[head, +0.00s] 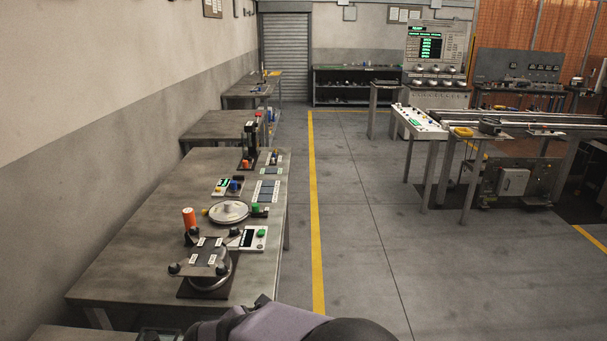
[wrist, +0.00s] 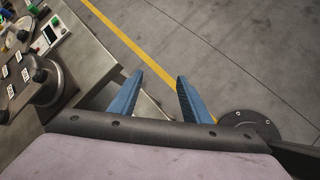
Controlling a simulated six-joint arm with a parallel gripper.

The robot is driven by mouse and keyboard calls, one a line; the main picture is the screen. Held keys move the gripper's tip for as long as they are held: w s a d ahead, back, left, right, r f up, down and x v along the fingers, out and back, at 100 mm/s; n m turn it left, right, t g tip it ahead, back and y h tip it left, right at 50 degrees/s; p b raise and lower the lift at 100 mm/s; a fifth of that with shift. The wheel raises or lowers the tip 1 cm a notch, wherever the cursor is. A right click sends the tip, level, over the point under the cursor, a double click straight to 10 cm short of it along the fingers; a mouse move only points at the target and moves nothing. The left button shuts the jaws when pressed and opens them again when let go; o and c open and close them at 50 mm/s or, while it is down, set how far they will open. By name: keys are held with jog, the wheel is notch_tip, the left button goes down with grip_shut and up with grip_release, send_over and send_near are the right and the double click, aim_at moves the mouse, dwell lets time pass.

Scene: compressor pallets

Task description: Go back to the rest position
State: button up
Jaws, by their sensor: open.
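My gripper shows in the wrist view (wrist: 158,88), with two blue fingers spread apart and nothing between them. It is over the floor, just off the right edge of the workbench. In the head view my arm shows at the bottom centre, and the gripper's fingers cannot be made out there. The workbench (head: 130,255) stands to the left of my arm in the head view. A round metal fixture with a dark top plate (head: 208,282) sits at its near end, and part of it shows at the left of the wrist view (wrist: 38,92).
On the bench are an orange cylinder (head: 189,218), a round dish (head: 229,212), a white control box (head: 254,238) and a black press stand (head: 249,150). A yellow line (head: 314,200) runs along the clear grey floor. A conveyor (head: 540,125) stands at the right.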

jog(key=s+d+m+g+p, duration=0.2)
jog(key=s+d+m+g, duration=0.2)
jog(key=d+m, duration=0.55)
jog(key=s+d+r+m+g+y+p, duration=0.1)
jog(key=s+d+m+g+y+p, duration=0.2)
jog(key=s+d+m, duration=0.8)
jog(key=s+m+y, duration=0.1)
jog(key=s+m, duration=0.2)
jog(key=m, duration=0.1)
jog(key=shift+s+d+r, duration=0.2)
jog(key=shift+s+d, duration=0.05)
jog(key=shift+s, duration=0.05)
